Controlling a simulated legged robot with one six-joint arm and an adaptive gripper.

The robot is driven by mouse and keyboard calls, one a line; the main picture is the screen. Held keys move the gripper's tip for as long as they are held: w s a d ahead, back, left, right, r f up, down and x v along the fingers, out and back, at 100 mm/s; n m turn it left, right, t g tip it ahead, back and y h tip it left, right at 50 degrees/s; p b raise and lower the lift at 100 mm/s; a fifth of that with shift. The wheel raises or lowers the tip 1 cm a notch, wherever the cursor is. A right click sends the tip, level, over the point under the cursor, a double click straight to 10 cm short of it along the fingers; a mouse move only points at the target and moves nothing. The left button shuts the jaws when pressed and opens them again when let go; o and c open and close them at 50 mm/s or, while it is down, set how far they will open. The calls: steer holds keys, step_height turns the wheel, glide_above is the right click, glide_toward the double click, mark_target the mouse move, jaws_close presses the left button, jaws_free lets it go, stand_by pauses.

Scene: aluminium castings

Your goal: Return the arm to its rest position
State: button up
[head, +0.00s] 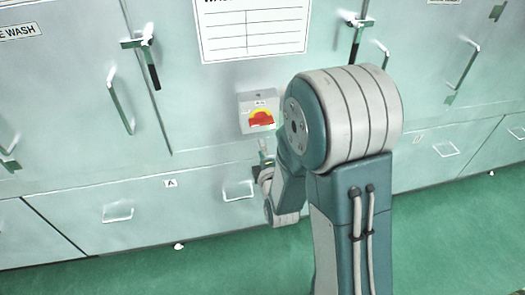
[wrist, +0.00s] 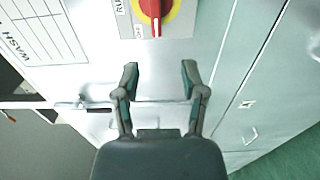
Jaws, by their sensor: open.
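My arm (head: 345,120) stands in front of the grey cabinet wall, bent forward and down at the elbow. My gripper (wrist: 160,82) is open in the wrist view, with its two dark fingers apart and nothing held between them. In the head view the gripper (head: 264,152) is small and partly hidden, just below a grey switch box (head: 245,117). The box carries a red and yellow rotary switch (head: 261,118). In the wrist view the red knob (wrist: 155,8) lies beyond the fingertips, apart from them, cut off by the top edge.
Cabinet doors with vertical handles (head: 120,105) and latches (head: 146,55) surround the arm. Drawers with pull handles (head: 118,213) run below. A white chart (head: 254,28) hangs above the box. The green floor (head: 200,270) in front is clear.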

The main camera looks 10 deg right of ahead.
steer(key=shift+s, duration=0.3)
steer(key=s+r+m+g, duration=0.5)
steer(key=r+m+g, duration=0.15)
steer(key=m, duration=0.25)
steer(key=s+d+r+m+g, duration=0.1)
steer(key=s+r+m+g, duration=0.2)
steer(key=s, duration=0.7)
steer(key=s+d+r+m+g, duration=0.1)
steer(key=s+r+m+g, duration=0.2)
steer(key=s+m, duration=0.3)
steer(key=s, duration=0.3)
steer(key=shift+s+d, duration=0.25)
steer(key=shift+s, duration=0.1)
steer(key=shift+d, duration=0.15)
